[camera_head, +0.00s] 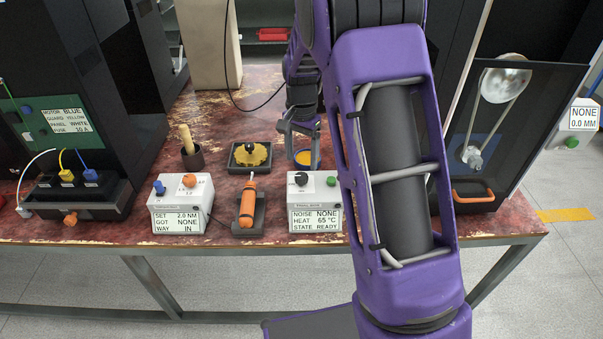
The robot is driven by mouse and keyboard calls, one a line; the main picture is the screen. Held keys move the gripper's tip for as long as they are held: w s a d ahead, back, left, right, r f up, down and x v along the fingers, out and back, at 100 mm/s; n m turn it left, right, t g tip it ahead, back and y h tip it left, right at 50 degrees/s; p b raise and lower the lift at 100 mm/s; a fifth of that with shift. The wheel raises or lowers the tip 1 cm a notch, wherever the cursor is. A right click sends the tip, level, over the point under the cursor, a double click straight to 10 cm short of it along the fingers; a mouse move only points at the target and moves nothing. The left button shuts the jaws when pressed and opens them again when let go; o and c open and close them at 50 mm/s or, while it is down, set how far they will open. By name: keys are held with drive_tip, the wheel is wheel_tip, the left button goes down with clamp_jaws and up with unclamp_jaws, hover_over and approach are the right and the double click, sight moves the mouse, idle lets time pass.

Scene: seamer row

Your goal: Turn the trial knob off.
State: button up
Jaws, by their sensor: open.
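A white control box (315,196) stands at the front of the table. On its top are a black knob (299,178), which looks like the trial knob, and a green button (331,181). The small label by the knob is too small to read surely. Its display reads NOISE NONE, HEAT 65 °C, STATE READY. The knob's exact setting cannot be made out. My gripper (299,150) is open behind the box, apart from the knob. Its fingers are near a yellow round piece (304,157); I cannot tell if they touch it.
Left of the box, an orange-handled tool (247,205) rests in a dark holder. Further left is a second white box (178,205) with blue and orange knobs. Behind are a dark tray (236,166) with yellow contents and a dark cup (193,158). A black machine stands at right.

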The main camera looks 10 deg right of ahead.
sight(301, 176)
drive_tip(key=shift+f, duration=2.8)
clamp_jaws()
